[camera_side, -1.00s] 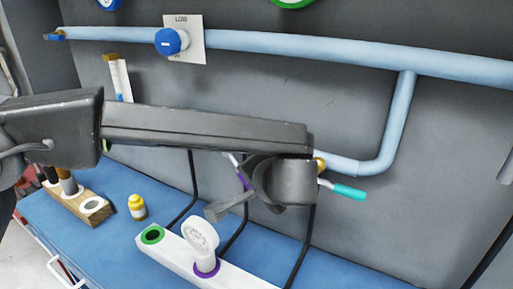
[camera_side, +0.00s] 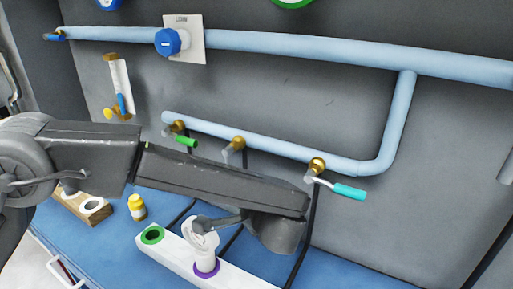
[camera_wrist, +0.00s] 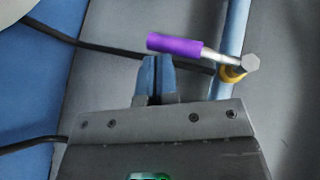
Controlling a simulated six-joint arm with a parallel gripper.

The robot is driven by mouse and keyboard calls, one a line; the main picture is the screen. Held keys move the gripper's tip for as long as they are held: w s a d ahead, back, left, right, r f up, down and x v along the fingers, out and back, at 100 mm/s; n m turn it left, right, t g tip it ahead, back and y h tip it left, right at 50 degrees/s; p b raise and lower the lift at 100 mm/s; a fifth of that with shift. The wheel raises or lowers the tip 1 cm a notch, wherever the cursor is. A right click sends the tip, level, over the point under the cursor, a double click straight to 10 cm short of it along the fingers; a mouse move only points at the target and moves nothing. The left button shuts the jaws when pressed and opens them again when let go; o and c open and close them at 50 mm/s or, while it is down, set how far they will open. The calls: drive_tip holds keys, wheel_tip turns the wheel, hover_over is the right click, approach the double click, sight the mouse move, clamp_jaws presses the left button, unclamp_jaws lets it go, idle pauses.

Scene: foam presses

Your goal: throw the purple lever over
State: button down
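In the wrist view, the purple lever (camera_wrist: 175,45) points left from its metal shank and valve on a light blue pipe (camera_wrist: 230,45). My gripper (camera_wrist: 153,62) has its two blue fingers together with nothing between them. Their tips sit just below the purple handle in that picture, with a small gap showing; the depth between them is hard to judge.
A green lever (camera_side: 186,142) and a teal lever (camera_side: 349,192) flank the middle valve on the same pipe. Black hoses run down.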

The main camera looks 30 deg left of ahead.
drive_tip(key=shift+a+f, duration=0.2)
drive_tip(key=shift+a, duration=0.1)
idle(0.4)
drive_tip(key=s+d, duration=0.5)
drive_tip(key=d, duration=0.7)
drive_tip(key=shift+d, duration=0.4)
drive_tip(key=shift+w+a+r, duration=0.1)
drive_tip(key=shift+r, duration=0.05)
drive_tip(key=s+a+r+n+g+h, duration=0.1)
drive_tip(key=a+r+g+h, duration=0.2)
drive_tip(key=a, duration=0.7)
drive_tip(key=s+a+r+g+h, duration=0.2)
drive_tip(key=a+r, duration=0.3)
drive_tip(key=a, duration=0.5)
drive_tip(key=s+a+f+n+t+h, duration=0.1)
drive_tip(key=s+a+n+h, duration=0.1)
drive_tip(key=s, duration=0.6)
drive_tip(key=s+a+f+n+t+h, duration=0.1)
drive_tip(key=s+a+h, duration=0.4)
drive_tip(key=s+a, duration=0.2)
drive_tip(key=shift+s+a+f+n, duration=0.15)
drive_tip(key=shift+s+a+n, duration=0.2)
drive_tip(key=shift+s, duration=0.2)
